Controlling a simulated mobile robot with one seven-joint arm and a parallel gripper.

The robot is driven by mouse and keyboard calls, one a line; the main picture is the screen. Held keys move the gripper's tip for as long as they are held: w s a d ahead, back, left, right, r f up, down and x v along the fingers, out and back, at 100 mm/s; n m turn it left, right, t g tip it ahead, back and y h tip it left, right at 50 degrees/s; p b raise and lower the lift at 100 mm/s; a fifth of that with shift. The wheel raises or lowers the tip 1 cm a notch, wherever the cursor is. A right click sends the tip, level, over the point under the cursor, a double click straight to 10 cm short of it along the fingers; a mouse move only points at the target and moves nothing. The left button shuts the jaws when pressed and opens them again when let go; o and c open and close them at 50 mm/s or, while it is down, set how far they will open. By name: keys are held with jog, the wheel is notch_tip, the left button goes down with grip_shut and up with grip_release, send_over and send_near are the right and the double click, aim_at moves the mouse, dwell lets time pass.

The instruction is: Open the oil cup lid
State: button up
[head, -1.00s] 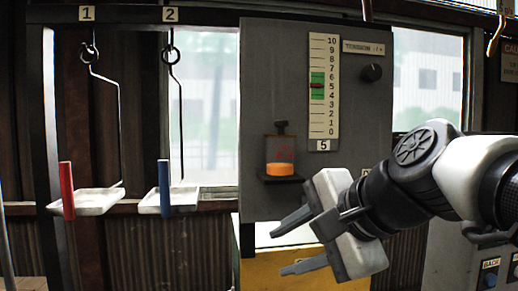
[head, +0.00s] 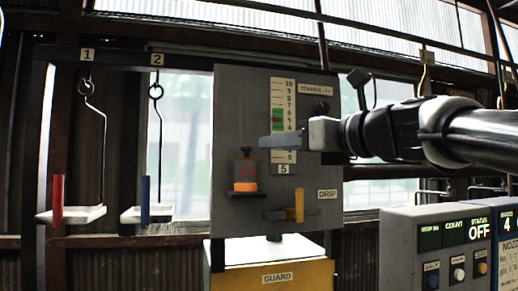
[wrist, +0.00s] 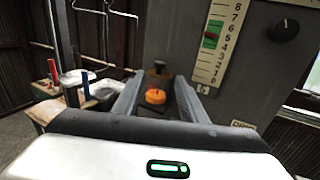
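The oil cup (head: 245,172) is a small clear cup with orange oil in the bottom, on a dark ledge of the grey panel. Its dark lid (head: 245,153) with a small knob sits on top and looks shut. My gripper (head: 264,141) is to the right of the cup and slightly above the lid in the head view, roughly level. In the wrist view my gripper (wrist: 158,98) is open, its two fingers apart. The orange oil of the cup (wrist: 155,97) and the dark lid (wrist: 158,72) show between the fingers. I see no contact with the lid.
The grey panel (head: 228,110) carries a tension scale (head: 277,95) and a dark knob (head: 321,107). Two hanging trays are at left, and control boxes (head: 405,235) at lower right.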

aim_at(250, 147)
jog(key=p+x, duration=0.1)
jog(key=x, duration=1.1)
jog(key=shift+w+a, duration=0.1)
jog(key=shift+w, duration=0.15)
grip_shut()
